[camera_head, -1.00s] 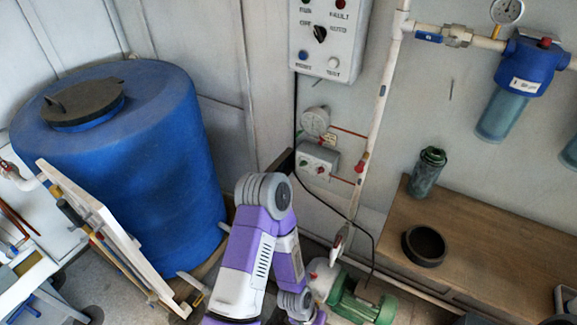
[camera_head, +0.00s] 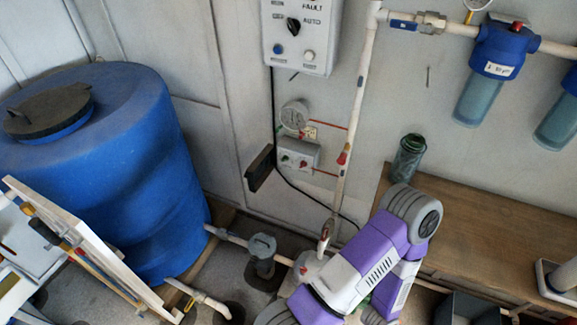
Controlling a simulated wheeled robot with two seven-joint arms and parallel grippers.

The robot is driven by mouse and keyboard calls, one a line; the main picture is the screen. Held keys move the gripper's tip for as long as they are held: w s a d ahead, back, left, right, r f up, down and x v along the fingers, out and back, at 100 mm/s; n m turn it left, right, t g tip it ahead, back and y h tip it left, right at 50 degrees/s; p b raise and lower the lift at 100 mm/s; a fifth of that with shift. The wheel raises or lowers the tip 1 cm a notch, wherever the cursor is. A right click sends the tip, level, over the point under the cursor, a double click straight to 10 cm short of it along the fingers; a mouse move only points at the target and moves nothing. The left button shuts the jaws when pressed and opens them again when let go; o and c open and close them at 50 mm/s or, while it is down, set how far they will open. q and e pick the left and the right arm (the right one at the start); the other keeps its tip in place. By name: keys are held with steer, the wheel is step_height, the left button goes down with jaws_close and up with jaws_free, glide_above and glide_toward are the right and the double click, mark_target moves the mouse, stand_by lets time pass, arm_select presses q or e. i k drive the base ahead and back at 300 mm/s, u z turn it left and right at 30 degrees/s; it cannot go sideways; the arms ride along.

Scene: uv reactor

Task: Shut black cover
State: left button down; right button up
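A dark, round black cover (camera_head: 48,110) with a raised bar lies on the neck at the top of the large blue tank (camera_head: 110,180), at the left. I cannot tell from here whether it is fully seated. One of my purple-and-white arms rises from the bottom, right of centre, well away from the tank. Its bent joint stands in front of the wooden bench. Neither of my grippers shows, so neither touches the cover in this view.
A white panel (camera_head: 85,235) leans in front of the tank. Pipes and a grey fitting (camera_head: 263,255) are on the floor. A control box (camera_head: 300,35) hangs on the wall. The wooden bench (camera_head: 480,225) at the right carries a green bottle (camera_head: 408,158).

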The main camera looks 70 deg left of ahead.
mark_target(257, 173)
steer(key=z, duration=0.2)
steer(key=k, duration=0.9)
steer(key=u, duration=1.6)
